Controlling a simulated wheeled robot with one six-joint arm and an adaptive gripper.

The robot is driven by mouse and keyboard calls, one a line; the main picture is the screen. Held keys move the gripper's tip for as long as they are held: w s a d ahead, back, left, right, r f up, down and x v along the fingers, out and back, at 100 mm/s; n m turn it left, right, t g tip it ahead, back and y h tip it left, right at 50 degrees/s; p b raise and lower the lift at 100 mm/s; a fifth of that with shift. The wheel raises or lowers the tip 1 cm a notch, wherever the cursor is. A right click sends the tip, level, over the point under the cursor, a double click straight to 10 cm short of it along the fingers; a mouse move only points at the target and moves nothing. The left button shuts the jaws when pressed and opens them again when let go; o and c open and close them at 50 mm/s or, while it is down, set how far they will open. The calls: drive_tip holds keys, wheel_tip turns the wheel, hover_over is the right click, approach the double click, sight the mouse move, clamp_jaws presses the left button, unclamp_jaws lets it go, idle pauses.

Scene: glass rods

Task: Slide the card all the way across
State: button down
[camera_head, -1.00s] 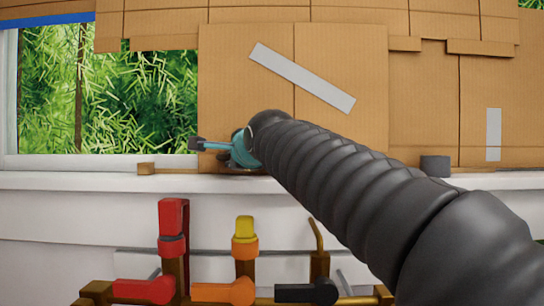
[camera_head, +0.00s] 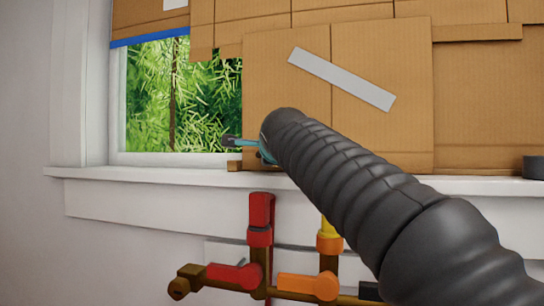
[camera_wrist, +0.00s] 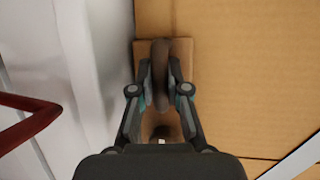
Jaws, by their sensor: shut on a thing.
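The card is a large brown cardboard panel (camera_head: 300,100) with a slanted grey tape strip (camera_head: 342,79). My gripper (camera_head: 262,150) is at the card's lower left, mostly hidden behind my arm in the head view. In the wrist view my gripper (camera_wrist: 160,92) is shut on a brown curved handle (camera_wrist: 161,60), which stands on a square patch of the cardboard (camera_wrist: 240,70).
The white sill (camera_head: 150,173) runs below the card. Under it are brass pipes with a red valve (camera_head: 261,212), a red lever (camera_head: 234,276) and an orange lever (camera_head: 308,287). A dark grey cylinder (camera_head: 534,166) stands at the right on the sill.

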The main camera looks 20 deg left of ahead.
drive_tip(key=c, duration=1.6)
unclamp_jaws()
drive_tip(key=shift+a, duration=0.2)
drive_tip(key=shift+o, duration=1)
drive_tip(key=shift+a, duration=0.15)
drive_tip(key=shift+s+d, duration=0.15)
drive_tip(key=shift+d, duration=0.05)
drive_tip(key=v, duration=1.1)
drive_tip(key=shift+s+r, duration=0.15)
drive_tip(key=shift+s, duration=0.15)
drive_tip(key=shift+d, duration=0.1)
